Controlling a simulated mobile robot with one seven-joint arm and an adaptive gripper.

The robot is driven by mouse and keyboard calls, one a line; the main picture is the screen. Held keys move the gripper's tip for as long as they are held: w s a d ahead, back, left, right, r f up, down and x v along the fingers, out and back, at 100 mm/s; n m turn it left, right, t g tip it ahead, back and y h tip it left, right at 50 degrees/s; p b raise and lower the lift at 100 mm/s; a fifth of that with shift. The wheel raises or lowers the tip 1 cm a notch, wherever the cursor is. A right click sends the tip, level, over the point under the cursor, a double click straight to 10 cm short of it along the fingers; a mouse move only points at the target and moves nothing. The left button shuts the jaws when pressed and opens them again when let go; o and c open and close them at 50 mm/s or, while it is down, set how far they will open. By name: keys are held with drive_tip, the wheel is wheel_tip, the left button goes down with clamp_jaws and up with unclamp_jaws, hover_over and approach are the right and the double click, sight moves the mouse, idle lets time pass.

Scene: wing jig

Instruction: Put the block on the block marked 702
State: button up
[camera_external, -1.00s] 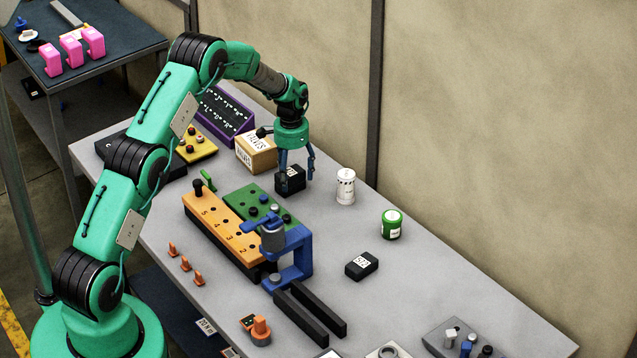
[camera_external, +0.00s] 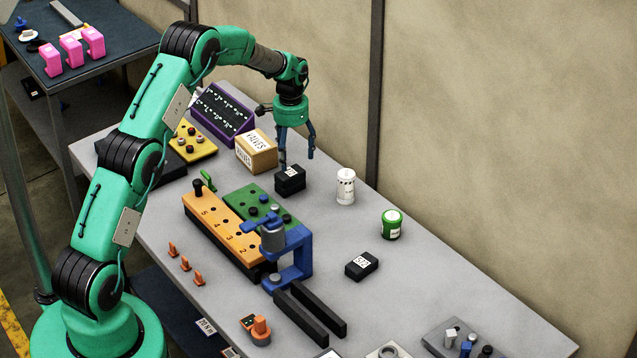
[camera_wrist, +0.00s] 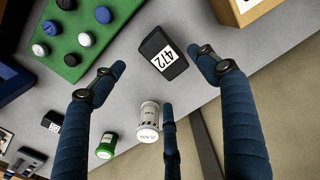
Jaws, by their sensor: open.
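A black block (camera_external: 291,174) with a white label sits on top of another black block (camera_external: 291,189) in the external view, as a small stack behind the green plate. In the wrist view the upper block (camera_wrist: 163,54) shows a label that looks like 472. The lower block's marking is hidden, so I cannot tell whether it reads 702. My gripper (camera_external: 297,160) is open and empty just above the stack. In the wrist view its blue fingers (camera_wrist: 158,68) are spread apart, clear of the block.
A cardboard box (camera_external: 257,152) stands close behind the stack to the left. A white canister (camera_external: 346,187), a green jar (camera_external: 391,224) and another labelled black block (camera_external: 361,266) lie to the right. The blue clamp (camera_external: 296,262) and orange numbered rail (camera_external: 216,232) are in front.

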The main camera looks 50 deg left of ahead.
drive_tip(key=shift+r, duration=2.35)
wheel_tip(320, 180, up, 18)
drive_tip(key=t, duration=0.1)
hover_over(293, 174)
drive_tip(key=s+d, duration=0.7)
drive_tip(key=d, duration=0.4)
drive_tip(key=s+d+r+t, duration=0.2)
drive_tip(key=s+d+r, duration=0.8)
drive_tip(key=s+r, duration=0.15)
drive_tip(key=s+d+r+t, duration=0.1)
drive_tip(key=s+d+r, duration=0.25)
drive_tip(key=s, duration=0.35)
drive_tip(key=s+d+r, duration=0.2)
drive_tip(key=s+d, duration=0.2)
drive_tip(key=s, duration=0.3)
drive_tip(key=s+d+f, duration=0.1)
drive_tip(key=s+d, duration=0.2)
drive_tip(key=s, duration=0.6)
drive_tip(key=s+d+f+t, duration=0.1)
drive_tip(key=s+d, duration=0.2)
drive_tip(key=s, duration=0.6)
drive_tip(key=shift+f+t, duration=0.3)
drive_tip(key=shift+w, duration=0.1)
